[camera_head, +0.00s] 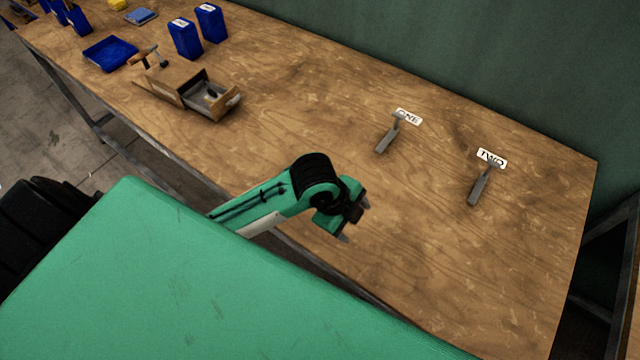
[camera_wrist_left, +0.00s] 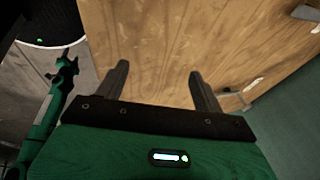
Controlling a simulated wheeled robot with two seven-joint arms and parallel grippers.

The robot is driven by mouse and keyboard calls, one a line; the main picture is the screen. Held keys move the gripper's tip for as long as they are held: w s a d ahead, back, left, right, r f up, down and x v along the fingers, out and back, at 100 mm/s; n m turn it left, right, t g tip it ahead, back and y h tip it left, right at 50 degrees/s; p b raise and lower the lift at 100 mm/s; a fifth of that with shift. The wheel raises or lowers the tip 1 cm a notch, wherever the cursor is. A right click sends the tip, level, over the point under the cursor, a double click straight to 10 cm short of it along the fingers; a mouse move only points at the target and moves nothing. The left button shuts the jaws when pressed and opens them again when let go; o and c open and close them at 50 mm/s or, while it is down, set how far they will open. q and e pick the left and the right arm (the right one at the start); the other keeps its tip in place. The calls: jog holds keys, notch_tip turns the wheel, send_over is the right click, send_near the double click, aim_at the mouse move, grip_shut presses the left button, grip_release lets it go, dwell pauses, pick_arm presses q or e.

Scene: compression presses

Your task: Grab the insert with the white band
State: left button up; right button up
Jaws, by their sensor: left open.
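No insert with a white band can be made out in either view. Two grey metal pieces, one (camera_head: 387,138) by a white label reading ONE and one (camera_head: 480,187) by a label reading TWO, are on the wooden table. A small wooden box (camera_head: 178,82) with an open drawer (camera_head: 222,107) is at the upper left; small light and dark contents show inside, too small to identify. My left gripper (camera_head: 354,221) is above the table's near side, between the box and the grey pieces. In the left wrist view its fingers (camera_wrist_left: 157,88) are apart and empty.
Two blue bins (camera_head: 186,39) (camera_head: 211,23) and a blue tray (camera_head: 109,53) are at the table's upper left. A green wall (camera_head: 500,60) runs along the far side. The table between the drawer and the grey pieces is clear.

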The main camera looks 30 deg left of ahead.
pick_arm(q)
jog(key=w+a+r+m+g+y, duration=0.2)
jog(key=w+a+r+m, duration=0.2)
jog(key=a+m, duration=0.3)
jog(key=w+a+r+m+g+y, duration=0.15)
jog(key=w+a+r+m, duration=0.35)
jog(key=m, duration=0.5)
jog(key=f, duration=0.2)
jog(key=f+p, duration=0.1)
jog(key=f, duration=0.2)
jog(key=a+f, duration=0.1)
jog(key=f, duration=0.2)
jog(key=shift+s+f+p, duration=0.15)
jog(key=shift+s+p, duration=0.15)
jog(key=shift+p, duration=0.05)
jog(key=shift+d+f+p, duration=0.1)
jog(key=shift+f+p, duration=0.25)
jog(key=shift+f, duration=0.15)
jog(key=f, duration=0.2)
jog(key=f+p, duration=0.1)
jog(key=shift+w+d+f, duration=0.1)
jog(key=shift+w+f, duration=0.1)
jog(key=shift+f, duration=0.55)
pick_arm(e)
jog(key=r, duration=0.3)
jog(key=shift+d+r, duration=0.4)
pick_arm(q)
jog(key=shift+c, duration=0.4)
jog(key=c, duration=1.1)
